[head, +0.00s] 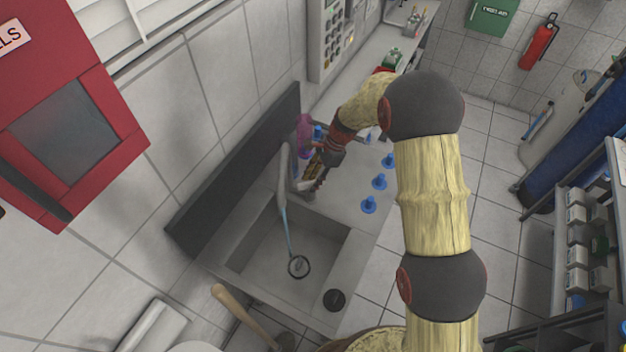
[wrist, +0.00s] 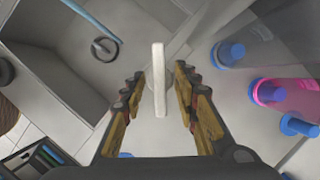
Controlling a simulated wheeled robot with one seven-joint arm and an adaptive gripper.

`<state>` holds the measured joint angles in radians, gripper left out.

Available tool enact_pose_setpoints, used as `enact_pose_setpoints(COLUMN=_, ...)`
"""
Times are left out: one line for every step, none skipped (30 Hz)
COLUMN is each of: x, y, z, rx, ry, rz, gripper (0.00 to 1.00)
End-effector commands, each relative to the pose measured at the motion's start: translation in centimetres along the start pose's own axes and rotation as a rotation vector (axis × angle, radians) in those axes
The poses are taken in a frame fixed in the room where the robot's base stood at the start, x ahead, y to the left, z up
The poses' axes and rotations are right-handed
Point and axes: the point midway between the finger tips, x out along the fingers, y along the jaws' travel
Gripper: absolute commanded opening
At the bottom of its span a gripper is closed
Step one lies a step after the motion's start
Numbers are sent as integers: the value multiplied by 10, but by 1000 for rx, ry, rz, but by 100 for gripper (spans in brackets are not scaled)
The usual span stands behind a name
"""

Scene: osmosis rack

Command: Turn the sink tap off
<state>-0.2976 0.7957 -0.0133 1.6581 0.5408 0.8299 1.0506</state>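The sink tap (head: 283,180) is a grey curved spout over the left side of the grey sink (head: 337,256). A thin blue stream of water (head: 287,228) runs from it to the round drain (head: 299,266); the stream also shows in the wrist view (wrist: 92,20). My gripper (head: 310,182) is beside the tap's base, on the counter side. In the wrist view my gripper (wrist: 158,82) is open, with the pale tap lever (wrist: 158,70) between its two fingers. A gap shows on each side of the lever. In the head view my gripper partly hides the lever.
Several blue-topped items (head: 379,181) stand on the counter right of my gripper. A pink bottle (head: 304,128) stands behind, near the wall; it also shows close by in the wrist view (wrist: 285,92). A dark splashback (head: 235,165) runs along the left. The sink basin is otherwise clear.

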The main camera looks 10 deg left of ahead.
Motion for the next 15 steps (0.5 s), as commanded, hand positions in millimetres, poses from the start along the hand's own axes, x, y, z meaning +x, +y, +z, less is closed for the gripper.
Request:
enact_pose_setpoints(x=1, y=0, z=0, rx=0, ry=0, rz=0, gripper=30)
enact_pose_setpoints(x=1, y=0, z=0, rx=0, ry=0, rz=-1, gripper=30)
enact_pose_setpoints(x=1, y=0, z=0, rx=0, ry=0, rz=-1, gripper=30)
enact_pose_setpoints(x=1, y=0, z=0, rx=0, ry=0, rz=-1, gripper=30)
enact_pose_setpoints(x=1, y=0, z=0, rx=0, ry=0, rz=-1, gripper=30)
enact_pose_setpoints(x=1, y=0, z=0, rx=0, ry=0, rz=-1, gripper=30)
enact_pose_setpoints(x=1, y=0, z=0, rx=0, ry=0, rz=0, gripper=30)
enact_pose_setpoints(x=1, y=0, z=0, rx=0, ry=0, rz=0, gripper=29)
enact_pose_setpoints(x=1, y=0, z=0, rx=0, ry=0, rz=0, gripper=26)
enact_pose_setpoints(x=1, y=0, z=0, rx=0, ry=0, rz=0, gripper=25)
enact_pose_setpoints(x=1, y=0, z=0, rx=0, ry=0, rz=0, gripper=23)
enact_pose_setpoints(x=1, y=0, z=0, rx=0, ry=0, rz=0, gripper=21)
enact_pose_setpoints(x=1, y=0, z=0, rx=0, ry=0, rz=0, gripper=19)
enact_pose_setpoints(x=1, y=0, z=0, rx=0, ry=0, rz=0, gripper=17)
enact_pose_setpoints(x=1, y=0, z=0, rx=0, ry=0, rz=0, gripper=15)
